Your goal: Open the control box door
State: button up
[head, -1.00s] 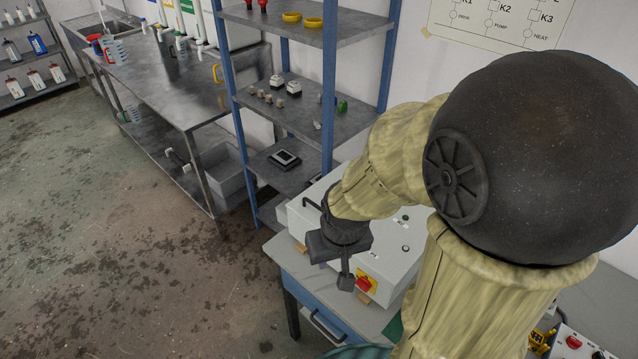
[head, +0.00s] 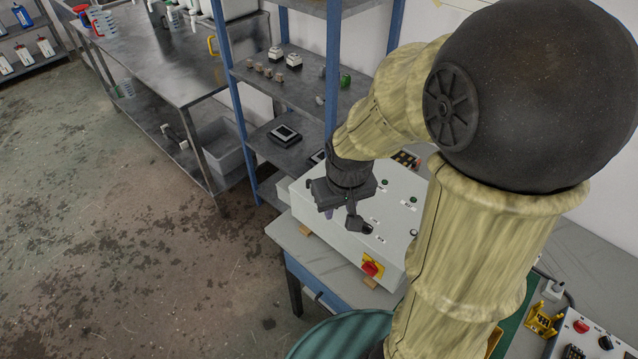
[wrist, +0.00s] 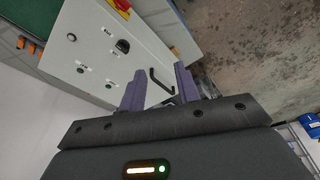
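The control box (head: 396,197) is a pale grey-white case on a table, with a red and yellow switch (head: 371,268) on its side and several buttons on its door. The door looks shut. In the wrist view the door (wrist: 88,42) fills the upper left, and its black bar handle (wrist: 158,82) shows near its lower right edge. My gripper (wrist: 158,84) is open, its two purple fingers apart with the handle seen between them. I cannot tell whether they touch it. In the head view my gripper (head: 341,217) is over the box's left part and hides the handle.
A blue-framed shelf (head: 290,90) stands behind the box, and a steel bench (head: 170,70) is at the back left. A panel with a red button (head: 582,327) lies at the lower right. A green round object (head: 335,340) is in front. The floor at left is free.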

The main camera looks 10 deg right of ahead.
jog(key=w+a+r+n, duration=0.1)
jog(key=w+r+n, duration=0.1)
jog(key=w, duration=0.6)
jog(key=w+a+r+n+g+h+b, duration=0.1)
jog(key=w+r+n, duration=0.1)
jog(key=w, duration=0.6)
jog(key=shift+w+a+n+h, duration=0.2)
jog(key=shift+a+n+h, duration=0.1)
jog(key=shift+n, duration=0.5)
jog(key=d+f+p, duration=0.1)
jog(key=f, duration=0.4)
jog(key=w+d+f+p, duration=0.1)
jog(key=f, duration=0.5)
jog(key=w+f+p, duration=0.1)
jog(key=f, duration=0.5)
jog(key=shift+d, duration=0.4)
grip_shut()
